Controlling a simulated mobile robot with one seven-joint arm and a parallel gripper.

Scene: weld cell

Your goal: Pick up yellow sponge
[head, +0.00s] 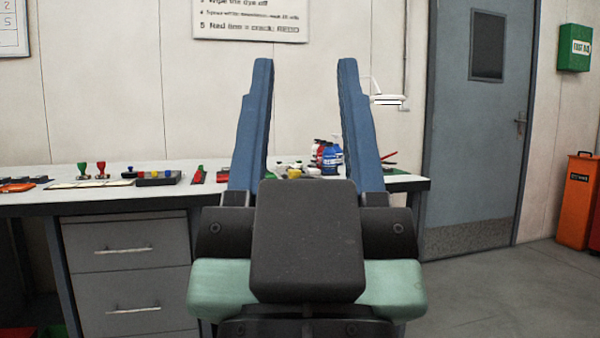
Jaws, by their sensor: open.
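My gripper (305,70) is in the middle of the head view, with its two blue fingers pointing up and spread wide apart. It is open, and nothing is between the fingertips. I cannot make out the yellow sponge for certain. A few small yellowish items (295,171) lie on the bench, seen between the fingers, but they are too small and too partly covered to tell what they are. My gripper's body and fingers hide part of the bench top.
The long bench (120,204) runs along the wall with drawers below. On it stand red and green stamp-like items (83,169), a dark tray (158,178) and blue-and-white bottles (330,157). At right are a grey door (480,130), an orange bin (577,200) and clear floor.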

